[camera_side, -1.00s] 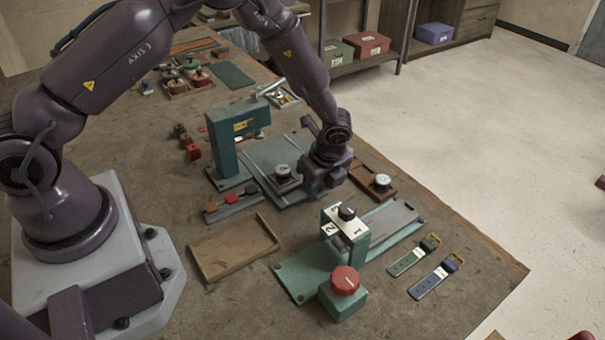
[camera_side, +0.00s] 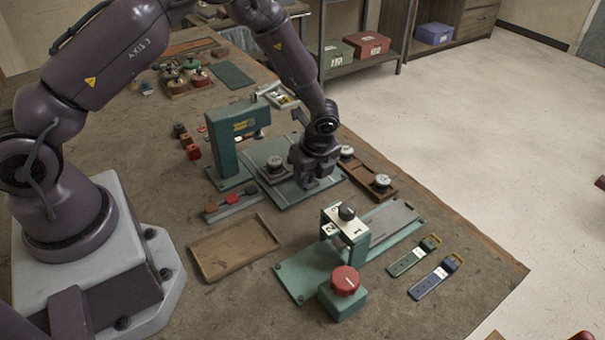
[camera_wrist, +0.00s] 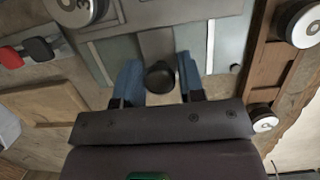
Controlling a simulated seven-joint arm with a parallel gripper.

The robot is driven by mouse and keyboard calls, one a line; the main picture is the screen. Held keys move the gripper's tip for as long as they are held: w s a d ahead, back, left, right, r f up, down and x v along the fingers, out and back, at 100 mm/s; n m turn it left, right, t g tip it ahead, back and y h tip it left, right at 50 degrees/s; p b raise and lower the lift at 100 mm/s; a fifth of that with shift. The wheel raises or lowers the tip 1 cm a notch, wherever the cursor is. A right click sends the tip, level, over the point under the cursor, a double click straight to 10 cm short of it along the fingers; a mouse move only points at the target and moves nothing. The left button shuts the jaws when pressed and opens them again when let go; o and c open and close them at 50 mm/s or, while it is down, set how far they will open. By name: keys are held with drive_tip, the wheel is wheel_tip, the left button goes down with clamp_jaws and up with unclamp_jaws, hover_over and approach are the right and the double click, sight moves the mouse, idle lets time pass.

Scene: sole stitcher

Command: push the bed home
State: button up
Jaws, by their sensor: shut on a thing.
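The dark grey bed (camera_side: 272,176) sits on the green base plate (camera_side: 300,195) of the teal stitcher (camera_side: 235,145). A round, numbered silver weight (camera_side: 275,163) rests on the bed; it is cut off at the top left of the wrist view (camera_wrist: 75,8). A grey bar (camera_wrist: 157,43) runs from the bed (camera_wrist: 185,10) to a round black knob (camera_wrist: 160,77). My gripper (camera_side: 309,184) is over the plate. In the wrist view its blue fingers (camera_wrist: 160,82) are shut around the knob. The knob is hidden in the side view.
A brown wooden tray (camera_side: 365,168) with silver weights lies to the right. A rack with red and dark caps (camera_side: 232,202) and an empty wooden tray (camera_side: 235,250) lie left and in front. A green press with a red button (camera_side: 345,280) stands nearer, beside two straps (camera_side: 435,277).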

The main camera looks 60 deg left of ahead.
drive_tip(key=shift+a, duration=1.75)
drive_tip(key=shift+a, duration=1.95)
drive_tip(key=o, duration=0.5)
drive_tip(key=shift+a+v, duration=0.2)
drive_tip(key=shift+v, duration=0.85)
drive_tip(key=shift+a+v, duration=0.25)
drive_tip(key=shift+v, duration=0.8)
drive_tip(key=shift+a+v, duration=0.2)
drive_tip(key=shift+v, duration=0.9)
drive_tip(key=shift+r, duration=0.15)
